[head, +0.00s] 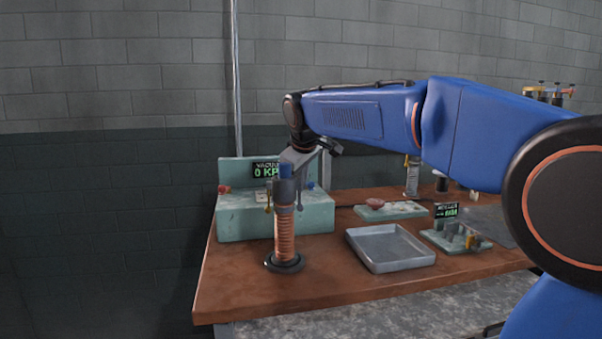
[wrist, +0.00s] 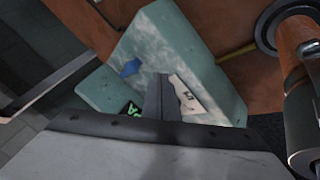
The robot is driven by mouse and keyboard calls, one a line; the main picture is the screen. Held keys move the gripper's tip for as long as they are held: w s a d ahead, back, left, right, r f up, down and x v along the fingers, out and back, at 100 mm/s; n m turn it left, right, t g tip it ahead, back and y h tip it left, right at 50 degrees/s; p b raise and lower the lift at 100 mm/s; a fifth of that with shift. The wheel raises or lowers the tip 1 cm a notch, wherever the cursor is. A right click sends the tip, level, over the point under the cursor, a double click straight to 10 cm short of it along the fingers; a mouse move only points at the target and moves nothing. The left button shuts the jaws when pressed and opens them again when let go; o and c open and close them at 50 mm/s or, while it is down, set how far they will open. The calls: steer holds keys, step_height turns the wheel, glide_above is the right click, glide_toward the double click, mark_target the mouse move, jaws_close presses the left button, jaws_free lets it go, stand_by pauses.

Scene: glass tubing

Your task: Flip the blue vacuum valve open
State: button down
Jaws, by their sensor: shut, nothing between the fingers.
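The teal vacuum box (head: 300,222) stands at the left of the wooden bench. Its raised back panel carries a display (head: 265,170) with "VACUUM" and a green "0 KP" showing. A small blue part, apparently the blue valve (head: 310,185), shows on the box top behind the copper column. In the wrist view the blue valve (wrist: 131,68) lies on the teal surface, left of my fingers. My gripper (wrist: 167,82) is shut and empty, its tips over the box near a white label plate (wrist: 187,95). The fingers look apart from the valve. In the head view the column partly hides my gripper.
A copper-wound column (head: 285,235) on a dark round base stands just in front of the box; it also shows at the wrist view's right. A metal tray (head: 388,262), a fixture with a small display (head: 446,210) and a teal board (head: 395,211) lie to the right.

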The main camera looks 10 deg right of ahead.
steer(key=shift+w+d, duration=1.2)
steer(key=shift+d, duration=0.1)
steer(key=shift+d, duration=0.1)
steer(key=shift+d+n+y, duration=1.1)
steer(key=shift+d+n, duration=0.6)
steer(key=d+n+y, duration=0.1)
steer(key=w+d+n+g+y, duration=0.1)
steer(key=d+n, duration=0.1)
steer(key=shift+d+n, duration=0.15)
steer(key=shift+n, duration=0.15)
steer(key=w+d+n+g+y, duration=0.3)
steer(key=w+d+n, duration=0.2)
steer(key=n, duration=0.3)
steer(key=shift+w+g, duration=0.15)
steer(key=shift+g, duration=0.25)
steer(key=shift+a, duration=0.15)
steer(key=shift+w+a, duration=0.1)
steer(key=shift+a, duration=0.35)
